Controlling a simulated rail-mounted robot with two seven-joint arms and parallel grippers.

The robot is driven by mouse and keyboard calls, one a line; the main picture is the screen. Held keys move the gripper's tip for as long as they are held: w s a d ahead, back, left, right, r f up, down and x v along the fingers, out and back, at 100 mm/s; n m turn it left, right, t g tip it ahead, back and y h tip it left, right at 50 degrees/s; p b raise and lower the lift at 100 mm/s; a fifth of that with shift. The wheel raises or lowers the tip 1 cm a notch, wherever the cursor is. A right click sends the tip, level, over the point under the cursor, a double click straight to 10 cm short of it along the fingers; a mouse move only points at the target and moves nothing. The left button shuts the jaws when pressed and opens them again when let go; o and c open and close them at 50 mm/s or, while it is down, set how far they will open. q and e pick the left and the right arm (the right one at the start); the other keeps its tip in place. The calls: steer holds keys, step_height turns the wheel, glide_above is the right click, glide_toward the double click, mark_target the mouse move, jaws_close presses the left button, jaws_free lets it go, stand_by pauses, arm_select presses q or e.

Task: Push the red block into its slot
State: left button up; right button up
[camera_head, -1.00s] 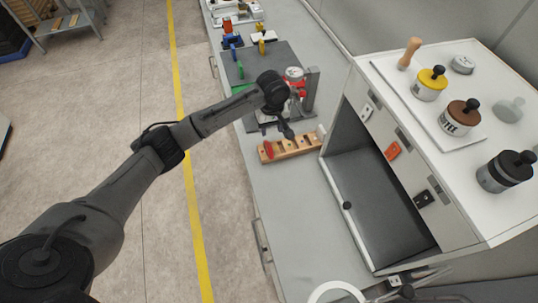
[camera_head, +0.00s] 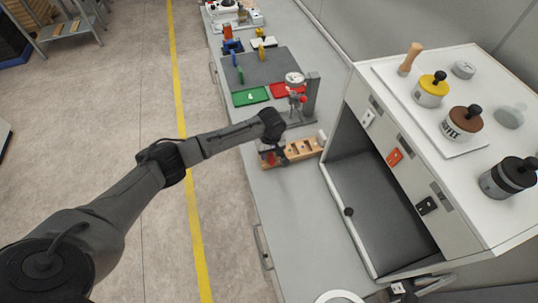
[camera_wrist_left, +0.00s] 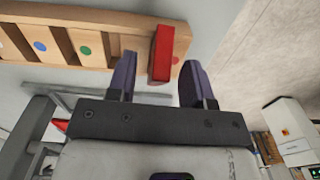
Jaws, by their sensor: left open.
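The wooden rack (camera_head: 302,150) lies on the bench left of the open cabinet. The red block (camera_head: 271,158) stands at the rack's left end, partly hidden by my left gripper (camera_head: 268,148). In the left wrist view the red block (camera_wrist_left: 161,53) stands upright at the right end of the rack (camera_wrist_left: 100,20), rising above the wood. My left gripper (camera_wrist_left: 158,84) is open, with its dark fingers apart on either side of the block's near end. Gaps show between block and fingers; contact is not visible. How deep the block sits is hidden. My right gripper is not seen.
Slots with blue (camera_wrist_left: 40,46) and green (camera_wrist_left: 85,51) dots lie along the rack. A stand with a red-and-white part (camera_head: 298,90) and red and green mats are behind it. The cabinet (camera_head: 385,200) is close on the right. Bare bench lies in front.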

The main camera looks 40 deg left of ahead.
arm_select(q)
steer(key=shift+f, duration=0.7)
jaws_close()
